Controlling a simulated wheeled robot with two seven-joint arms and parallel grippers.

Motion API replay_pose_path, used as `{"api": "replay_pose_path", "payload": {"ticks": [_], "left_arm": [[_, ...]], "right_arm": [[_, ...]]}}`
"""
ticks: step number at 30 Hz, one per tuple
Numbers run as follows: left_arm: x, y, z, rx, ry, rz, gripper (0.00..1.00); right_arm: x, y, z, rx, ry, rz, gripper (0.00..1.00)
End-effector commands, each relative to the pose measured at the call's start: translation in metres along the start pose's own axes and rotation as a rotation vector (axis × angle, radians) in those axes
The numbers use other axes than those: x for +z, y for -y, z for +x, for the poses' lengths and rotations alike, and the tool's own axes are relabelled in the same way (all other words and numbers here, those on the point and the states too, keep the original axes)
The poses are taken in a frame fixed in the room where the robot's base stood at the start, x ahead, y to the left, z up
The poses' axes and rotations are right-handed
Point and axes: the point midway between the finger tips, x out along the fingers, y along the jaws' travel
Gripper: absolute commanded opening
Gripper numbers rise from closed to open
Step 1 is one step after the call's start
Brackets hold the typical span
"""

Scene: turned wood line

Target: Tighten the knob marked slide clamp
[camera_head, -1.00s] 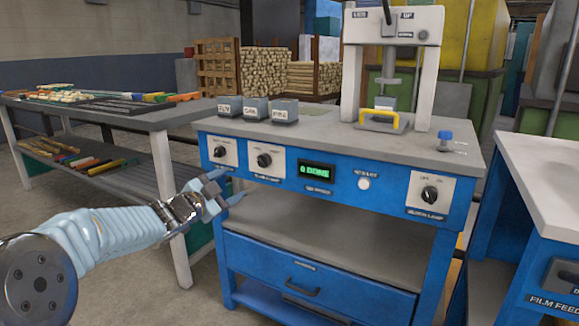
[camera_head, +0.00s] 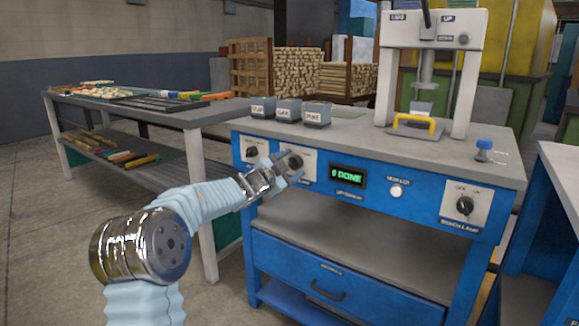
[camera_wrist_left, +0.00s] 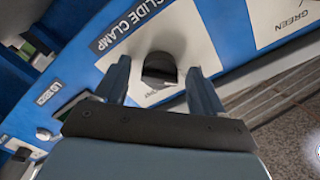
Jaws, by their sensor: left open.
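The slide clamp knob (camera_wrist_left: 158,70) is a dark round knob on a white plate (camera_wrist_left: 190,28), with the label "SLIDE CLAMP" (camera_wrist_left: 125,27) beside it on the blue bench front. My left gripper (camera_wrist_left: 159,68) is open, with one finger on either side of the knob in the wrist view. I cannot tell whether the fingers touch it. In the head view my left gripper (camera_head: 287,166) is at the second plate from the left and partly covers the knob. My right gripper is not in view.
The blue workbench (camera_head: 420,160) also has a knob (camera_head: 251,152) further left, a green display (camera_head: 346,175), a white button (camera_head: 396,192) and a bench lamp knob (camera_head: 465,206). A press (camera_head: 428,40) stands on top. A grey table (camera_head: 165,112) is at the left.

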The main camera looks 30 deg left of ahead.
Motion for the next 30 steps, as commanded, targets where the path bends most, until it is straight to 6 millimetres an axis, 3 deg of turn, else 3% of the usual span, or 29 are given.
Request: {"api": "replay_pose_path", "payload": {"ticks": [5, 16, 30], "left_arm": [[0.0000, -0.0001, -0.0001, 0.000, 0.000, 0.000, 0.69], [0.0001, -0.0002, -0.0004, 0.000, 0.000, 0.000, 0.14], [0.0010, -0.0016, -0.0002, 0.001, 0.000, 0.119, 0.13]], "right_arm": [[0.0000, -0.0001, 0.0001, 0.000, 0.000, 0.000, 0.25], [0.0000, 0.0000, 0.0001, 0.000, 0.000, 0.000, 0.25], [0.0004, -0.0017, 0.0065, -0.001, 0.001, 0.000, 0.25]]}}
